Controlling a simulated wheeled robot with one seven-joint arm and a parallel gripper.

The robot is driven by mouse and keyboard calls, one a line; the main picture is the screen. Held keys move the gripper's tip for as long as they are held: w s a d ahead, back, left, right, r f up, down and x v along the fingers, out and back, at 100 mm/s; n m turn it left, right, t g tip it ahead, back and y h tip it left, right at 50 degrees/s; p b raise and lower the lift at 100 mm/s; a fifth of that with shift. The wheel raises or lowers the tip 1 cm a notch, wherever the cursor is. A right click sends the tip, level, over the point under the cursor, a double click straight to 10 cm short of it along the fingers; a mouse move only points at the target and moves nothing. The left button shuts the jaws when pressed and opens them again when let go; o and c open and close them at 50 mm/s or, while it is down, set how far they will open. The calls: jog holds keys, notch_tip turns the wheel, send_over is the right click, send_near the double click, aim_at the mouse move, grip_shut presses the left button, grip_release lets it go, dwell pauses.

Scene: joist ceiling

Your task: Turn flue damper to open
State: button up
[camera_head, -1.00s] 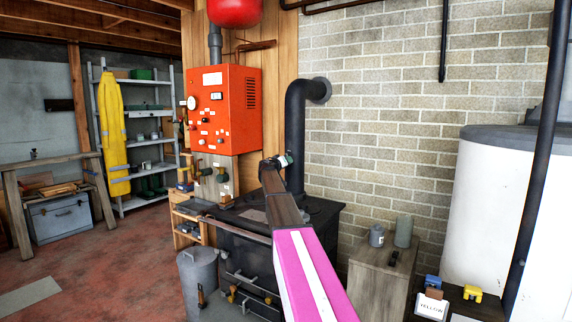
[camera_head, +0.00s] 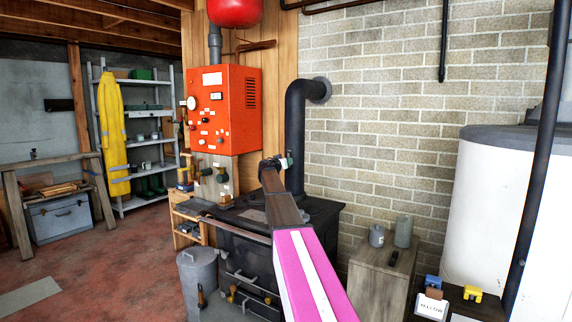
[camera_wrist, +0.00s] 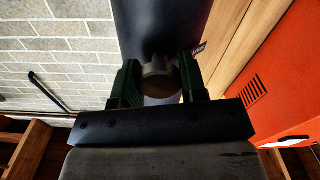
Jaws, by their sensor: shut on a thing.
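The black flue pipe (camera_head: 295,115) rises from the stove and bends into the brick wall. It also fills the top middle of the wrist view (camera_wrist: 160,25). The damper's round grey-brown knob (camera_wrist: 157,82) sits against the pipe. My gripper (camera_wrist: 158,74) has its two dark green fingers on either side of the knob, shut on it. In the head view my gripper (camera_head: 284,161) is small and partly hidden by my own arm, beside the lower pipe. The damper's exact angle cannot be told.
A small tag (camera_wrist: 199,47) hangs by the pipe, close to one finger. The orange boiler (camera_head: 225,110) stands left of the pipe. The black stove (camera_head: 325,212) is below. A wooden cabinet (camera_head: 372,282) and white tank (camera_head: 500,215) stand right.

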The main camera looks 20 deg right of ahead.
jog(key=o, duration=0.9)
jog(key=shift+o, duration=0.2)
jog(key=shift+s+a, duration=0.1)
jog(key=v, duration=1)
jog(key=shift+s+a, duration=0.2)
jog(key=shift+a, duration=0.05)
